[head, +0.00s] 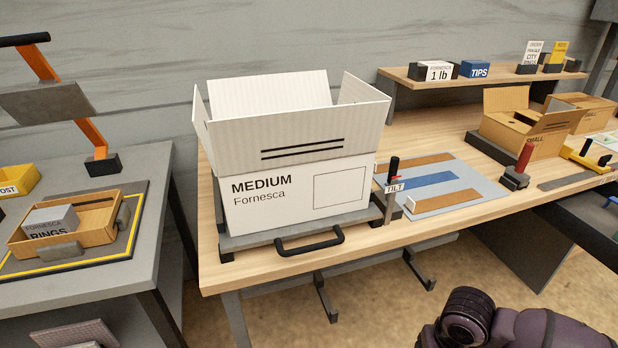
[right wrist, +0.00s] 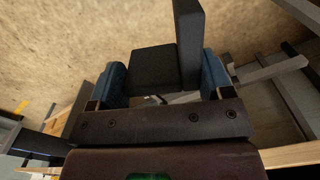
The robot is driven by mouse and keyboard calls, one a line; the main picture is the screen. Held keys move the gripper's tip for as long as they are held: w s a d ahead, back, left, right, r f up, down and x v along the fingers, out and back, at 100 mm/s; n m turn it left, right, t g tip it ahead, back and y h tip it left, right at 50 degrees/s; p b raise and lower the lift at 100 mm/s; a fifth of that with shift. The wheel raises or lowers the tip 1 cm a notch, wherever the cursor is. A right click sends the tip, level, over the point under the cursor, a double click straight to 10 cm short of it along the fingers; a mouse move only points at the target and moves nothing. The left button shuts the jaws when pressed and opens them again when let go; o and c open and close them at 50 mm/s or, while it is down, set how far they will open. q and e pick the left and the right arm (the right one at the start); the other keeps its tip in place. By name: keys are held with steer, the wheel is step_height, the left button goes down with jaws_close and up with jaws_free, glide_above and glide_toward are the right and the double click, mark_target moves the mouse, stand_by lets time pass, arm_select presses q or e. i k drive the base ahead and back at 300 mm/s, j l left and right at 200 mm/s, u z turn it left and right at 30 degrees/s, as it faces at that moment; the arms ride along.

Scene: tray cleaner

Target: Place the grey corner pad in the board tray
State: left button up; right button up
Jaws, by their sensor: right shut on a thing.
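The grey corner pad (right wrist: 154,68) shows in the right wrist view as a dark grey L-shaped piece, with a flat block and a taller wall on its right. My right gripper (right wrist: 163,83) is shut on it, with a blue fingertip on each side. The pad is above the brown floor in that view. The head view shows only part of my right arm at lower right; the gripper and pad are out of that picture. My left gripper is in neither view. I cannot tell for certain which thing is the board tray.
An open white MEDIUM box (head: 298,192) stands on a platform with a black handle (head: 310,241). Right of it lies a grey mat (head: 478,183) with brown and blue strips. A small cardboard box (head: 525,135) stands farther right. A left table holds a RINGS box (head: 95,236).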

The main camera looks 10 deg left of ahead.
mark_target(99, 225)
steer(key=k+j+u, duration=0.3)
steer(key=j, duration=1.2)
steer(key=i+j+u, duration=0.1)
steer(key=j+u, duration=0.2)
steer(key=j, duration=1.15)
